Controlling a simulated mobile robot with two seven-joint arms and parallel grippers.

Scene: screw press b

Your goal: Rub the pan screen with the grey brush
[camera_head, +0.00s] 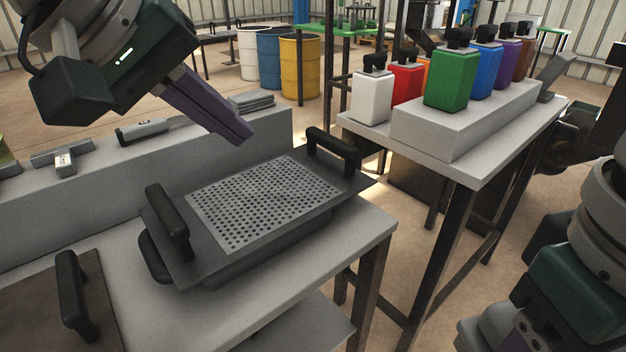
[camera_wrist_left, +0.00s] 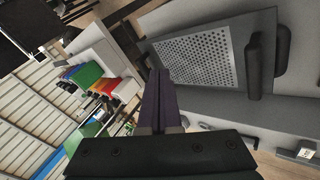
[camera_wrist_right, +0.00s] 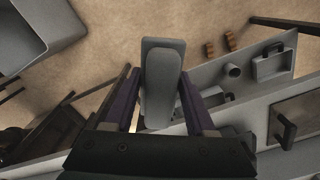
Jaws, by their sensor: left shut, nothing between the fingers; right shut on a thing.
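The pan screen (camera_head: 262,202) is a perforated plate in a dark frame with two black handles. It sits on a dark pan on the grey table, and it also shows in the left wrist view (camera_wrist_left: 203,58). My left gripper (camera_head: 246,138) is shut and empty above the far side of the screen, apart from it. My right gripper (camera_wrist_right: 160,76) is shut on a grey piece with a rounded handle, which I take for the grey brush (camera_wrist_right: 161,85). In the head view the right arm is low at the right edge, away from the screen, and the brush is hidden.
A raised grey ledge (camera_head: 200,160) behind the screen bears small tools and a stack of grey plates (camera_head: 252,101). A second table (camera_head: 470,172) at the right carries several coloured canisters. A brown plate with a black handle (camera_head: 72,290) lies at the near left. A gap separates the tables.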

